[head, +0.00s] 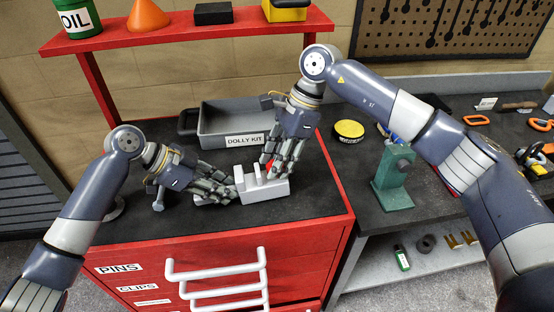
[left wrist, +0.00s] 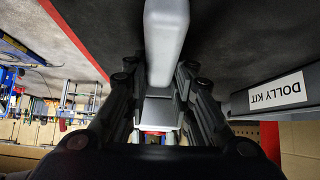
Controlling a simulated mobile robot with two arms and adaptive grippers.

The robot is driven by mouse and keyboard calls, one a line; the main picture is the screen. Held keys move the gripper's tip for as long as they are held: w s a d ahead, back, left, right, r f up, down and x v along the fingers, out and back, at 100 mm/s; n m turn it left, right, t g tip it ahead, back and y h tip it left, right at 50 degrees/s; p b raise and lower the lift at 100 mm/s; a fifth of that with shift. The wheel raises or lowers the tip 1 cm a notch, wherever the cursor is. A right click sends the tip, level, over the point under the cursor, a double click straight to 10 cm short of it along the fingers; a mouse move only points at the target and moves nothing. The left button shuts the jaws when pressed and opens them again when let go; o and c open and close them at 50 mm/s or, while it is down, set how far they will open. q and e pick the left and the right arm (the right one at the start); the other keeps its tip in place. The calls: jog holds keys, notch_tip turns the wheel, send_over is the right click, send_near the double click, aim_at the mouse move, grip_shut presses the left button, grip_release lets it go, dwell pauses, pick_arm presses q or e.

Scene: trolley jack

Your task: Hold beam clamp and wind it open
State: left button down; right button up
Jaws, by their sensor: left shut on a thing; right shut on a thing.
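The beam clamp (head: 264,191) is a pale grey block with upright prongs, lying on the black top of the red cabinet near its front edge. My left gripper (head: 230,192) is shut at its left end, and its fingers hide part of it. In the left wrist view a pale grey bar (left wrist: 166,45) of it runs out from between the fingers. My right gripper (head: 274,170) comes from above and behind and is shut at the clamp, where a bit of red (head: 265,161) shows. Its fingers hide what exactly they grip.
A grey tray labelled DOLLY KIT (head: 215,122) stands behind the grippers. A yellow tin (head: 348,131) and a green stand (head: 392,180) are to the right. A red shelf (head: 195,37) spans above the back.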

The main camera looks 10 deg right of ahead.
jog(key=shift+a+n+g, duration=0.1)
jog(key=shift+n+g, duration=0.2)
jog(key=shift+n, duration=0.2)
jog(key=o, duration=1.1)
jog(key=shift+c, duration=0.2)
jog(key=v, duration=1.2)
jog(key=shift+w, duration=0.15)
